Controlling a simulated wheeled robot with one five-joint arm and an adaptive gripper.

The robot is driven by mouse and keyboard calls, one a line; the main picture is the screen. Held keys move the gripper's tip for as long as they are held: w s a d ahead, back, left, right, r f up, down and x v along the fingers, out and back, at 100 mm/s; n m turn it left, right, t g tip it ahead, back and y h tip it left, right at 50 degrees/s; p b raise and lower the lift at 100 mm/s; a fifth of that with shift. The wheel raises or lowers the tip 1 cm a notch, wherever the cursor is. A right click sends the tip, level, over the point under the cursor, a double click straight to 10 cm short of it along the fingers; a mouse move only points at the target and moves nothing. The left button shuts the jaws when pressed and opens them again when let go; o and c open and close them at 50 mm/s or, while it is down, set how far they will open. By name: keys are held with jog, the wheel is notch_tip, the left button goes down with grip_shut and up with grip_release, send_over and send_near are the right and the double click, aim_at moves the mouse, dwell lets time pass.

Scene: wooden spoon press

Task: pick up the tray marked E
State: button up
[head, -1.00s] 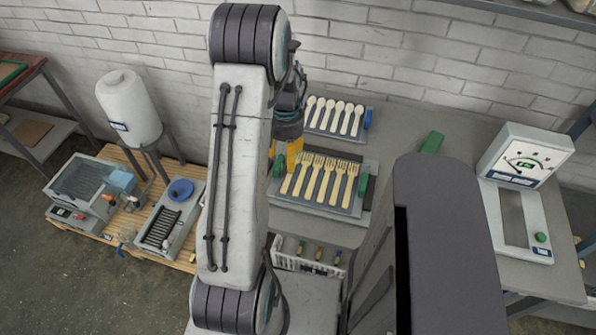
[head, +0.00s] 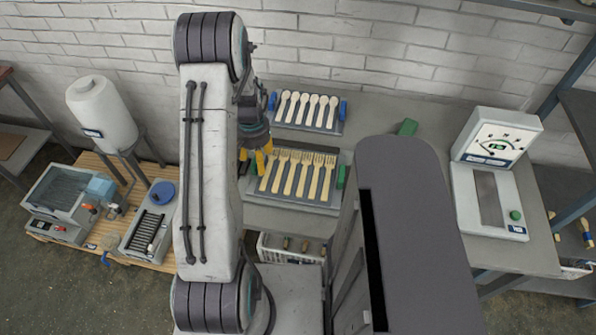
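No letter E is legible on any tray here. A grey tray of wooden forks (head: 318,205) with green handles lies on the grey bench. Behind it a tray of wooden spoons (head: 307,127) with blue handles lies near the wall. My gripper (head: 256,157) has yellow fingertips and is over or beside the left end of the fork tray, by its left green handle. My arm hides part of the gripper, so its opening and any contact with the handle cannot be told.
A dial scale (head: 497,150) stands on the bench at right, with a green block (head: 408,127) to its left. A white basket (head: 268,247) is below the front edge. A white tank (head: 100,118) and a press machine (head: 68,203) are at left.

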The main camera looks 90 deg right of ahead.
jog(key=shift+f, duration=0.95)
jog(key=shift+c, duration=0.4)
grip_shut()
